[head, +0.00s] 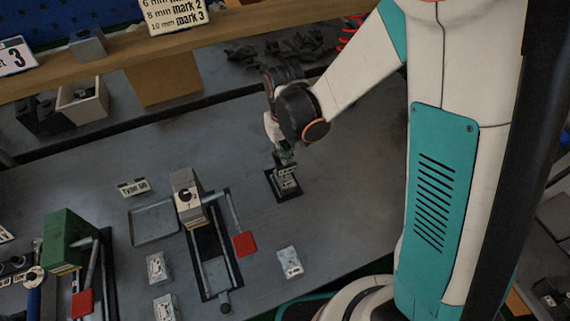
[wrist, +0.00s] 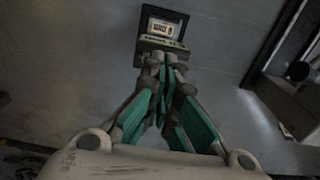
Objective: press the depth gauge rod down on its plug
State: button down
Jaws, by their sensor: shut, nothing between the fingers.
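My gripper (head: 285,160) points down over a small gauge-like fixture on a dark base (head: 283,194), near the middle of the bench. In the wrist view the fixture (wrist: 163,27) shows a dark plate with a small pale label and a grey bar across its near side. My gripper (wrist: 168,62) is shut and empty, its fingertips at that near side. I cannot tell whether the fingertips touch it. The gauge rod and plug cannot be made out; the fingers hide that part.
A grey tray (head: 154,222) and a white card (head: 289,262) lie nearby. A wooden shelf (head: 240,27) crosses the back.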

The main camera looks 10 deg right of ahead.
jog(key=shift+r+p, duration=0.9)
jog(key=shift+r, duration=0.75)
